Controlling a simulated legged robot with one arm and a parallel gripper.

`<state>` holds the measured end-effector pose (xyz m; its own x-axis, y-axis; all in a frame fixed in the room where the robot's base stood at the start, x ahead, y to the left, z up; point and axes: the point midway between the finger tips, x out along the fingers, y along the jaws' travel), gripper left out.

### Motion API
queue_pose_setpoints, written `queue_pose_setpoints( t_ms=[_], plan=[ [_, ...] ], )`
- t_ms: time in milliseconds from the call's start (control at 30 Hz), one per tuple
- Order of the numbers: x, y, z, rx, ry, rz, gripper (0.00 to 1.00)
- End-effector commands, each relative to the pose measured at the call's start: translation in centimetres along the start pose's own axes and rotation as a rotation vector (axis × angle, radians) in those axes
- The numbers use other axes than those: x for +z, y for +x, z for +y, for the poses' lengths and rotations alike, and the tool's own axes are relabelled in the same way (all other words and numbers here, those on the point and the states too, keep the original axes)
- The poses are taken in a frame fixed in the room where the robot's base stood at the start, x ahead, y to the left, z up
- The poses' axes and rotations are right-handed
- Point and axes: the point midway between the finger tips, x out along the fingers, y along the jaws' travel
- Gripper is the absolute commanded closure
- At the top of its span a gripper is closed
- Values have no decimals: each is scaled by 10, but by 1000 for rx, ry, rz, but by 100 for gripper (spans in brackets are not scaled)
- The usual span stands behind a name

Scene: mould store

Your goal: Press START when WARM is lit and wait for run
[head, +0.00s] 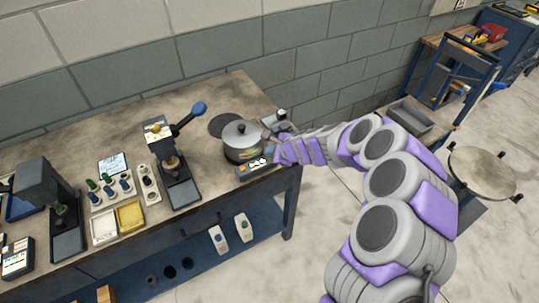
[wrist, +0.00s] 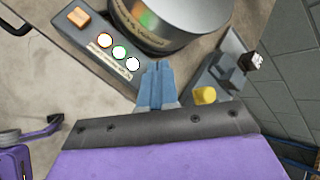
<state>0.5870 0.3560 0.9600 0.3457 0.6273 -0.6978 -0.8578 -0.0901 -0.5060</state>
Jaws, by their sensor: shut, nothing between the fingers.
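A grey control box (wrist: 75,40) carries an orange square button (wrist: 79,18) and a row of three round lamps. One lamp has a yellow rim (wrist: 104,40), one a green rim (wrist: 119,52) and one a pale rim (wrist: 132,64). All three centres look white; I cannot tell which is WARM or which are lit. The label beside them is too small to read. In the head view the box (head: 252,171) sits at the table's front right. My gripper (wrist: 157,68) is shut and empty, its blue tips beside the pale-rimmed lamp, away from the orange button.
A metal pot (head: 240,146) with a lid stands right behind the control box. A grey device with a yellow knob (wrist: 205,95) is right of my fingers. A lever press (head: 173,165) and small bottles stand further left. A grey wall runs behind the table.

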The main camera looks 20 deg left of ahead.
Motion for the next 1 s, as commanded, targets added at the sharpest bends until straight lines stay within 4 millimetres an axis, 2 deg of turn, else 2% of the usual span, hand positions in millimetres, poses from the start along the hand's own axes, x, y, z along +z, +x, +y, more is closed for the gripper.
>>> queue_pose_setpoints(
  t_ms=[133,567,1000],
  plan=[
    [5,-7,-5,-1,0,0,100],
    [6,-9,-6,0,0,0,100],
    [26,-36,-26,-1,0,0,100]
  ],
)
